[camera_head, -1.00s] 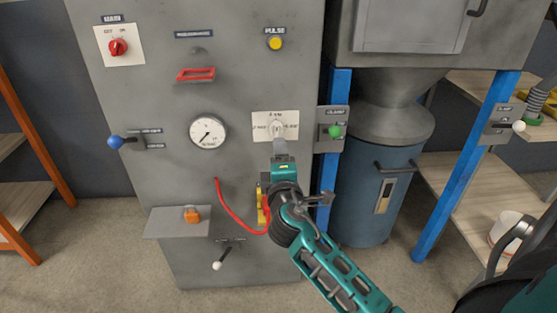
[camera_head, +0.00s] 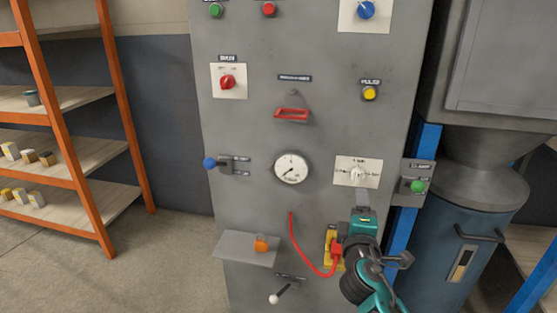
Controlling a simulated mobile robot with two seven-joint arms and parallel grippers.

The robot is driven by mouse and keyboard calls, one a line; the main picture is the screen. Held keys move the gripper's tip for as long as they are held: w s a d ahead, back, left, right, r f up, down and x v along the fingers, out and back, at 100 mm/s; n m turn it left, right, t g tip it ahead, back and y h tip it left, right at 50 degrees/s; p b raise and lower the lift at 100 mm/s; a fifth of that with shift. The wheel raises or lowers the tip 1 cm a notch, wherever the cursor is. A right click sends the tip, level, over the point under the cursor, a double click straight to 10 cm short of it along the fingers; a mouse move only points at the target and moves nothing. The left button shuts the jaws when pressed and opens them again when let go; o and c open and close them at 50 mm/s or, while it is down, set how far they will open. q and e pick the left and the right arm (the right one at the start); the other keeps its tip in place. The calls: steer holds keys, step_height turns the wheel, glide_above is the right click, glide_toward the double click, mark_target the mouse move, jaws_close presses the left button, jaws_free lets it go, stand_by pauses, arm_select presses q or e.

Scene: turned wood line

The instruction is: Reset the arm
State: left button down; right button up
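My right gripper (camera_head: 361,191), on a teal and black arm coming in from the lower right, points up at the grey control cabinet (camera_head: 330,225). Its grey fingertips are just below the pale rotary knob (camera_head: 357,174) on a white label plate. I cannot tell whether they touch the knob, or whether the fingers are open or shut. The wrist partly covers a yellow socket (camera_head: 330,243) with a red plug and red cable (camera_head: 299,248). My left gripper is not in view.
A green button box (camera_head: 417,186) sits on the blue post right of the gripper. A small shelf (camera_head: 235,247) with an orange switch and a white-tipped lever (camera_head: 274,298) stick out lower left. A blue drum (camera_head: 475,235) stands right. An orange-framed rack (camera_head: 85,190) is left, with open floor before it.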

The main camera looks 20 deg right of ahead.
arm_select(q)
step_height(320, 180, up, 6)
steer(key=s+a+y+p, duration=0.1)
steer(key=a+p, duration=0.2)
steer(key=p, duration=0.7)
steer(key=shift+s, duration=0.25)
arm_select(e)
steer(key=s+a+f+m+g+y, duration=0.2)
steer(key=s+a+f+m+y, duration=0.2)
steer(key=s+a, duration=0.4)
steer(key=s+a+f+m+g+y, duration=0.2)
steer(key=s+a+f+m+y, duration=0.3)
steer(key=s, duration=0.7)
steer(key=a+f+y, duration=0.1)
steer(key=a+y, duration=0.1)
steer(key=a, duration=0.1)
steer(key=shift+s+a+f+g, duration=0.3)
steer(key=shift+s+f+g, duration=0.1)
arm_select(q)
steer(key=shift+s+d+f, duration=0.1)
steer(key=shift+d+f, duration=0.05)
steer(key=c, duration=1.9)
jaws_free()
